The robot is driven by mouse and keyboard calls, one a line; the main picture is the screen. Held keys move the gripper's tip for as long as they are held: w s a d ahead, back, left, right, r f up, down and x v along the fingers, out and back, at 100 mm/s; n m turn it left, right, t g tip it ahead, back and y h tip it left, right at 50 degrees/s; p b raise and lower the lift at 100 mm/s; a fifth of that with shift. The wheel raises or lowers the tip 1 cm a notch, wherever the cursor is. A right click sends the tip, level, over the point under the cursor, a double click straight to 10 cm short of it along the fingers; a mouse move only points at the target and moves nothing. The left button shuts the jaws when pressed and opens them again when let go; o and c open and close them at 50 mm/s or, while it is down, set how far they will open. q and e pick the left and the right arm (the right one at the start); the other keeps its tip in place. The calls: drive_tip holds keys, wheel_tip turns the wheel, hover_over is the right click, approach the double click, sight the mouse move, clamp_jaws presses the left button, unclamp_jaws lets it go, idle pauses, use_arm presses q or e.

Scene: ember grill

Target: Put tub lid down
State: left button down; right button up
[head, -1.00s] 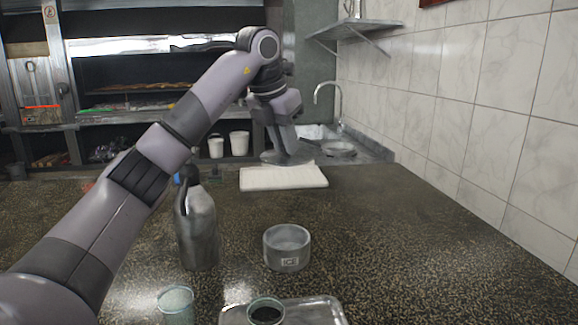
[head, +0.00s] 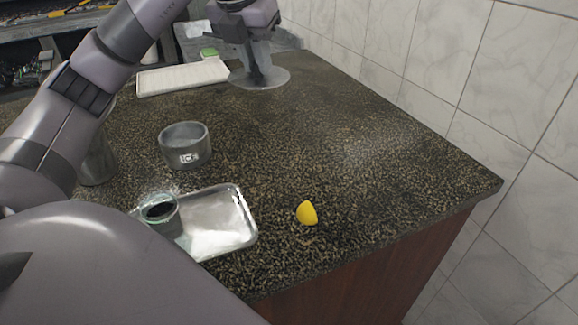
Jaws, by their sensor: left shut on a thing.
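The tub lid (head: 275,80) is a grey, flat round disc at the far part of the counter, just right of the white board. My left gripper (head: 259,72) is above it and shut on it, with the fingers pointing down. The lid looks level and close to the counter; I cannot tell whether it touches. The open round tub (head: 187,152), grey with an ICE label, stands nearer on the counter, left of centre. My right gripper is not in view.
A metal tray (head: 222,228) with a glass jar (head: 160,212) at its left lies in front. A yellow lemon piece (head: 307,213) sits right of it. A metal bottle (head: 98,160) is partly behind my arm. The white board (head: 183,77) is at the back. The counter's right side is clear.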

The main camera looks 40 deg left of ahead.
use_arm(q)
drive_tip(key=shift+d+f, duration=0.2)
drive_tip(key=shift+f, duration=0.2)
wheel_tip(320, 180, down, 15)
drive_tip(key=b, duration=0.3)
drive_tip(key=shift+s+r, duration=0.1)
drive_tip(key=shift+r, duration=0.05)
drive_tip(key=shift+f, duration=2.35)
drive_tip(key=shift+f+b, duration=0.1)
drive_tip(key=shift+b, duration=0.2)
drive_tip(key=shift+f, duration=0.15)
drive_tip(key=c, duration=1.1)
unclamp_jaws()
